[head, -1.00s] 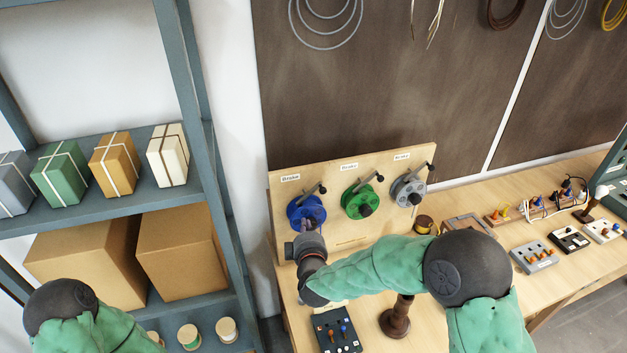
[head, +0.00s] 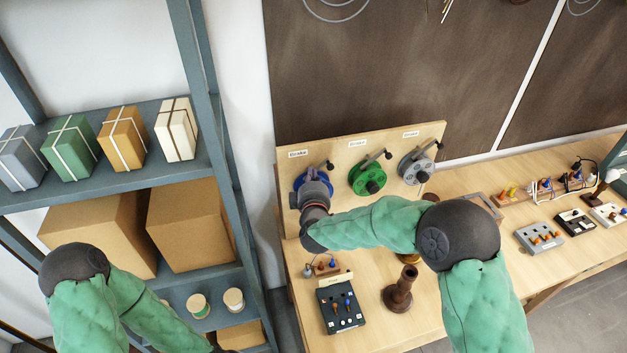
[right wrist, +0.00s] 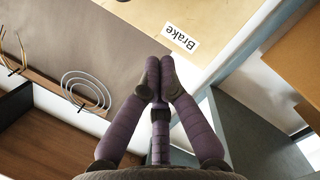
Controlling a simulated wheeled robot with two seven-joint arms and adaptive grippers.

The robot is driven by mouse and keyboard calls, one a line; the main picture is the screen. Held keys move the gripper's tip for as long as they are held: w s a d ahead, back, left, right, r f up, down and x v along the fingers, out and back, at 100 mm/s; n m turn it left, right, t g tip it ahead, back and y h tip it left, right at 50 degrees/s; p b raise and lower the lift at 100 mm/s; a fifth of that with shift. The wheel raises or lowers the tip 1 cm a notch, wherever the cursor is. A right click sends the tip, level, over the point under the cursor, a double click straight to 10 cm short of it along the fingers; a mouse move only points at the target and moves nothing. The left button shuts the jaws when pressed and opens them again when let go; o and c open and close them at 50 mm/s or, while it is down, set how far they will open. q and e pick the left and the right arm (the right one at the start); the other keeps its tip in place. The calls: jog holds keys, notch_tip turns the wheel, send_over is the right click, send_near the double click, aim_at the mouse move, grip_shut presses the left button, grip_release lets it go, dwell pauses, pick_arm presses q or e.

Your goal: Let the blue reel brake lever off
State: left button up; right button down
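The blue reel (head: 299,181) is mounted at the left of an upright wooden board (head: 430,135), mostly hidden behind my right gripper. Its black-knobbed lever (head: 328,166) shows just above and right of the gripper. A "Brake" label (head: 298,153) is above the reel; a Brake label also shows in the right wrist view (right wrist: 181,38). My right gripper's (right wrist: 159,64) fingers are together there, with nothing visible between them. The reel and lever do not show in that view, and contact with the lever cannot be told. My left gripper is out of view; its arm is at lower left.
The green reel (head: 367,179) and grey reel (head: 416,167) sit to the right on the same board. A dark control box (head: 341,305) and a brown wooden stand (head: 398,292) are on the bench below my right arm. A shelf with boxes (head: 123,138) stands at left.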

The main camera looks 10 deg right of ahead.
aim_at(320, 167)
jog(key=w+d, duration=0.1)
jog(key=w+d+f+p, duration=0.1)
jog(key=w, duration=0.1)
jog(key=w+d+f, duration=0.1)
jog(key=w, duration=0.1)
jog(key=shift+d, duration=0.3)
jog(key=shift+d+f, duration=0.25)
jog(key=shift+d, duration=0.15)
jog(key=shift+d, duration=0.1)
